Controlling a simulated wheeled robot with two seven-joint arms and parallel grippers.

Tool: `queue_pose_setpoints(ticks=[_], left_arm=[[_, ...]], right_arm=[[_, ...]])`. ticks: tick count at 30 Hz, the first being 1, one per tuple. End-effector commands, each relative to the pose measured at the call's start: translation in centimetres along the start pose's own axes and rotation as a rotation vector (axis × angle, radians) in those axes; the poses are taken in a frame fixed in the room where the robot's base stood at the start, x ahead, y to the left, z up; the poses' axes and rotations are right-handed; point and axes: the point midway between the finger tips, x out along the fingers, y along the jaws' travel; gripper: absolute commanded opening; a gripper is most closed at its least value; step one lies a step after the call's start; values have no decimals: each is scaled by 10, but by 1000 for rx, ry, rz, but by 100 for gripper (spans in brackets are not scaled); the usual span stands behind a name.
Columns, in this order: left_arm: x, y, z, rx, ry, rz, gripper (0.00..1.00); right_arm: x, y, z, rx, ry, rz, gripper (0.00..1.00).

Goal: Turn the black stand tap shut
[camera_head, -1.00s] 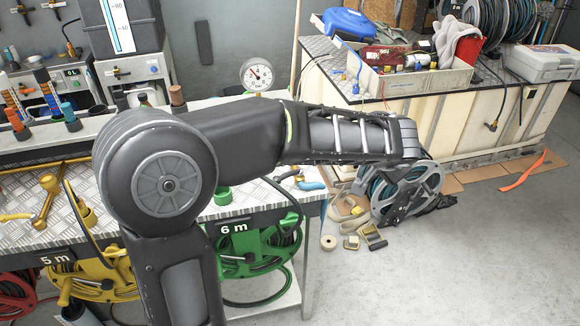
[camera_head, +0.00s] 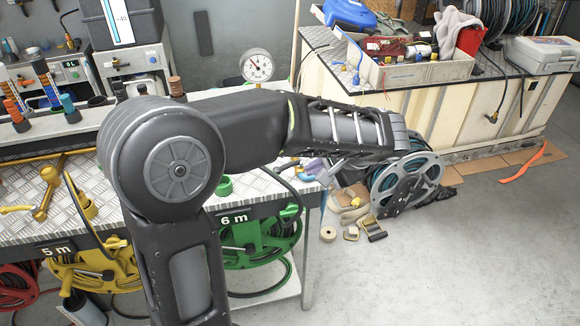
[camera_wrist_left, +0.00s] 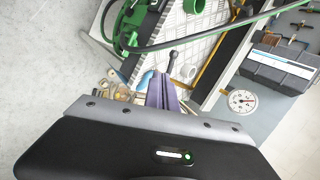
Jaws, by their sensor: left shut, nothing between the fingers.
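My left gripper (camera_head: 318,170) shows as purple fingers below the forearm, over the right front corner of the metal bench (camera_head: 235,203). In the left wrist view the purple fingers (camera_wrist_left: 163,88) are shut with nothing between them. A dark rod with a rounded end (camera_wrist_left: 172,60) stands just past the fingertips and may be the black stand tap's lever. I cannot tell whether the fingers touch it. The tap's body is not clear in either view; my left arm hides part of the bench in the head view. My right gripper is not in view.
A green hose reel (camera_head: 238,236) and a yellow reel (camera_head: 90,265) hang under the bench. A yellow tap (camera_head: 44,195) stands at left. A pressure gauge (camera_head: 257,66) rises behind my arm. A grey-blue reel (camera_head: 410,183) sits on the floor; open floor lies at right.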

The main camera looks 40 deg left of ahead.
Motion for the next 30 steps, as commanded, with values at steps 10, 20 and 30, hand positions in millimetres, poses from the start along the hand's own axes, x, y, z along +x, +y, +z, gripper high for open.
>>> queue_pose_setpoints(ticks=[10,20,30], left_arm=[[66,0,2,2,-6,-1,0],[107,-21,1,1,-2,0,0],[112,-24,0,1,1,0,0]], right_arm=[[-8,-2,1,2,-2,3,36],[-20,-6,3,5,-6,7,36],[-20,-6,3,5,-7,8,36]])
